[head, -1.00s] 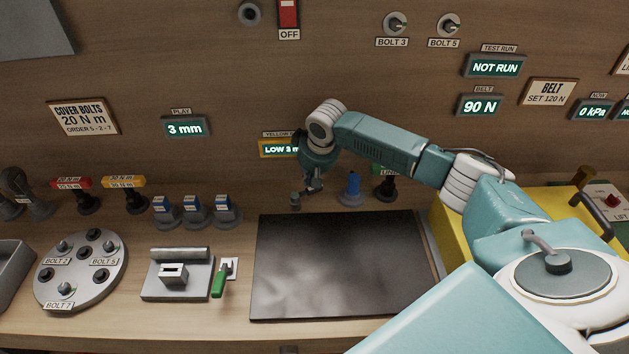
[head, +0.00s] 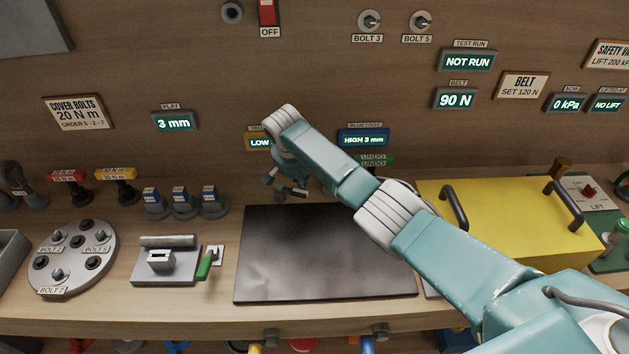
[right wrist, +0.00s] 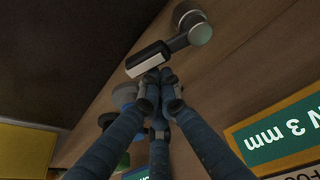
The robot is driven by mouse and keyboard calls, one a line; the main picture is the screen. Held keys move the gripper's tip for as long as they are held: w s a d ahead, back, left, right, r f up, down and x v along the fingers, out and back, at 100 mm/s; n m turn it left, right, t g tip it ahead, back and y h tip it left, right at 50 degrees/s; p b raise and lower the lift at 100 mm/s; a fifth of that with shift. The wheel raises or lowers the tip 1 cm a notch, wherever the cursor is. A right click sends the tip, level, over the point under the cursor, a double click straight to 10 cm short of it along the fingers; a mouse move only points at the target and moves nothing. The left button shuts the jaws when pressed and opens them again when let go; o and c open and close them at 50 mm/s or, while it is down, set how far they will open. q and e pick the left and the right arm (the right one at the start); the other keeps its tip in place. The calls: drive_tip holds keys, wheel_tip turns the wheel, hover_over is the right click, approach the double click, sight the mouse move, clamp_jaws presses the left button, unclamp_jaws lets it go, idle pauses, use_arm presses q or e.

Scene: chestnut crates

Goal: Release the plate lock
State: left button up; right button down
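In the right wrist view a grey catch (right wrist: 185,37) has a round knob and an arm ending in a black and white block, near the dark plate's edge. No label on it shows, so I cannot tell for sure that it is the plate lock. The dark plate (head: 325,255) lies flat on the bench. My right gripper (head: 289,190) is above the plate's back left edge. Its fingers converge in the wrist view (right wrist: 157,88), tips drawn together beside the block; contact is unclear. Nothing shows held between them. My left gripper is out of view.
A grey fixture (head: 165,265) with a green-handled lever (head: 205,265) stands left of the plate. A round bolt disc (head: 72,258) is farther left. A yellow box (head: 510,215) with handles stands right. Several blue-topped pieces (head: 180,203) line the back. My right arm crosses above the plate.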

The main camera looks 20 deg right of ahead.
drive_tip(key=shift+s+a+m+h, duration=0.3)
drive_tip(key=shift+s+m, duration=0.15)
drive_tip(key=shift+m, duration=0.45)
drive_tip(key=shift+s, duration=0.1)
drive_tip(key=shift+f+m+g, duration=0.1)
drive_tip(key=shift+m+g, duration=0.2)
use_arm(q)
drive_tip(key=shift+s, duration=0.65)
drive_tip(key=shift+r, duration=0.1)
